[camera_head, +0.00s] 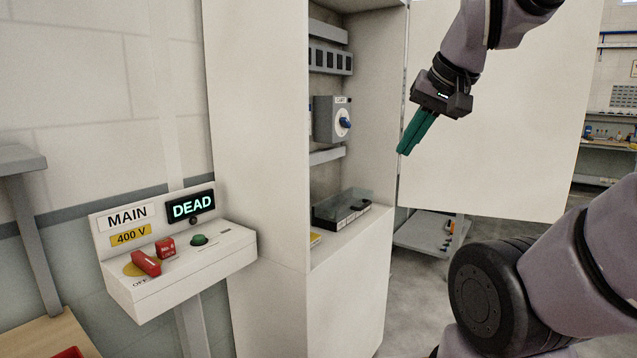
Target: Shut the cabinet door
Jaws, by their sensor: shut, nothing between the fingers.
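The tall pale cabinet (263,130) stands in the middle with its front open. Its door (500,150) is a wide flat off-white panel, swung well open to the right. The hinge side lies near the cabinet's right edge. My gripper (404,152) has green fingers, which are shut and empty and point down and left. In the picture it overlaps the left part of the door, near the hinge side. I cannot tell whether it touches the door.
Inside the cabinet are a grey switch box with a blue knob (343,122) and a dark tray (341,209). A control panel (180,262) reading MAIN and DEAD stands at left. A low shelf unit (425,232) shows under the door. A workbench (610,144) stands far right.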

